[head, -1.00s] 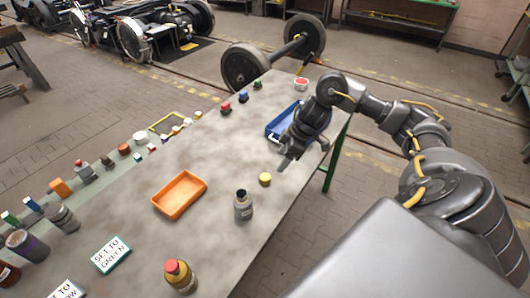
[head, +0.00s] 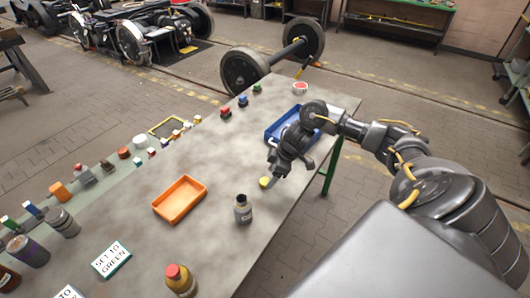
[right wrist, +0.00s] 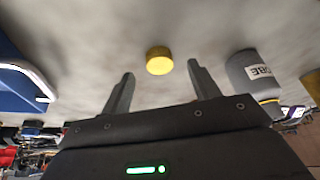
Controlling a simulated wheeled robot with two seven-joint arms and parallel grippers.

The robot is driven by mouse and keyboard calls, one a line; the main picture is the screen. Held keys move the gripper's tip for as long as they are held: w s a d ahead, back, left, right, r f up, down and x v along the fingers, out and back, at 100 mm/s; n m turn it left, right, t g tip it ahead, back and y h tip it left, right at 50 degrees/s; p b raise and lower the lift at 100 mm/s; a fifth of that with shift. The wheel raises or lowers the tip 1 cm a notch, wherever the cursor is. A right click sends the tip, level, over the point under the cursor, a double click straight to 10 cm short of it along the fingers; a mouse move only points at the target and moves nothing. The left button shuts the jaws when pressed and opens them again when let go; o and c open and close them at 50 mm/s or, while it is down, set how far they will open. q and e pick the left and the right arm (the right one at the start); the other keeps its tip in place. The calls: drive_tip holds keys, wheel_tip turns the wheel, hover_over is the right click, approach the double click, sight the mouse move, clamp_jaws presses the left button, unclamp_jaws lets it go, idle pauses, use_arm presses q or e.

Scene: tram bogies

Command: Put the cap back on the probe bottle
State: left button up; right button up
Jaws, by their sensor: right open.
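The yellow cap (head: 264,182) lies on the table near its right edge. In the right wrist view the cap (right wrist: 159,60) sits ahead of and between my open fingers, apart from both. The grey probe bottle (head: 243,210) stands upright and uncapped, nearer to me than the cap. It also shows in the right wrist view, with part of its label (right wrist: 260,71) readable. My right gripper (head: 273,180) is open and empty, low beside the cap; in the right wrist view its fingertips (right wrist: 160,68) show on either side. My left gripper is not in view.
An orange tray (head: 180,212) lies left of the bottle. A blue tray (head: 273,137) is behind my right gripper. Several small items line the left edge.

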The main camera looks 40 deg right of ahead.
sight(266, 181)
drive_tip(key=shift+x, duration=1.9)
drive_tip(key=shift+w, duration=0.1)
drive_tip(key=shift+r, duration=0.1)
drive_tip(key=c, duration=1)
drive_tip(key=shift+c, duration=0.2)
